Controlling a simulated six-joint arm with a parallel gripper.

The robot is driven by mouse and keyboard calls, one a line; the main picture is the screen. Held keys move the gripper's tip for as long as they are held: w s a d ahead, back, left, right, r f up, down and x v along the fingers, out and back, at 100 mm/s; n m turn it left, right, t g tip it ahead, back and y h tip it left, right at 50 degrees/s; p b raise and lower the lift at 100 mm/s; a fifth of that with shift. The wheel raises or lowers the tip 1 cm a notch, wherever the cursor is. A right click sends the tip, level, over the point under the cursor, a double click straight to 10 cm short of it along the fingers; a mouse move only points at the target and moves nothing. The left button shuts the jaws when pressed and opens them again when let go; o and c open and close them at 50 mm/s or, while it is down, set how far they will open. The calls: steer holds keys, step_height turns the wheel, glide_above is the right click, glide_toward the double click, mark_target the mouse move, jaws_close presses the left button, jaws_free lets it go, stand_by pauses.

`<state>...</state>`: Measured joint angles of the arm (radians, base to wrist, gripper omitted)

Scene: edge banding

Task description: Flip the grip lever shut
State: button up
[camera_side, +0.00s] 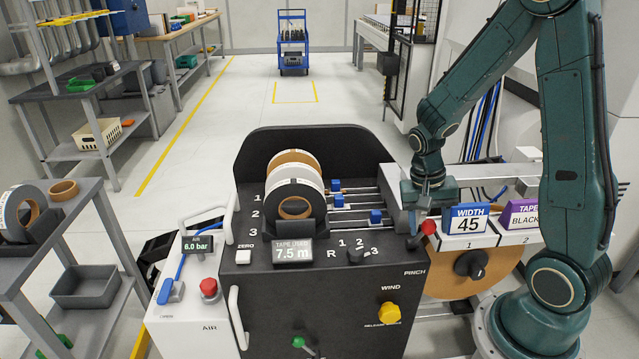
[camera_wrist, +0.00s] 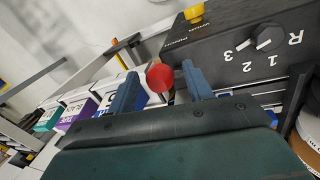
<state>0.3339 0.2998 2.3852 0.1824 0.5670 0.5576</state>
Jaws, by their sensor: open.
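A lever with a red ball knob (camera_side: 429,227) rises from the right edge of the black machine's top, beside the printed word PINCH. No label reading "grip" is legible, but this is the lever at my gripper. Its short dark arm leans right in the side view. My gripper (camera_side: 424,208) points down just above the knob. In the wrist view the red knob (camera_wrist: 160,78) shows between the two blue fingers of my gripper (camera_wrist: 161,74), which are spread open on either side. Gaps show beside the knob; I cannot tell its exact depth relative to the fingertips.
The black control panel (camera_side: 270,335) carries a selector knob (camera_side: 356,252), a yellow WIND knob (camera_side: 389,313) and a green-knobbed lever (camera_side: 299,343). Tape rolls (camera_side: 295,185) stand behind. WIDTH 45 (camera_side: 467,219) and TAPE BLACK (camera_side: 520,214) signs stand close right of my gripper.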

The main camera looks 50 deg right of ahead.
mark_target(420, 236)
steer(key=shift+s+d+f, duration=0.1)
steer(key=shift+s+f, duration=0.05)
steer(key=shift+f, duration=0.7)
steer(key=shift+s+d+f, duration=0.1)
steer(key=shift+s+f, duration=0.05)
steer(key=shift+f, duration=0.65)
jaws_close()
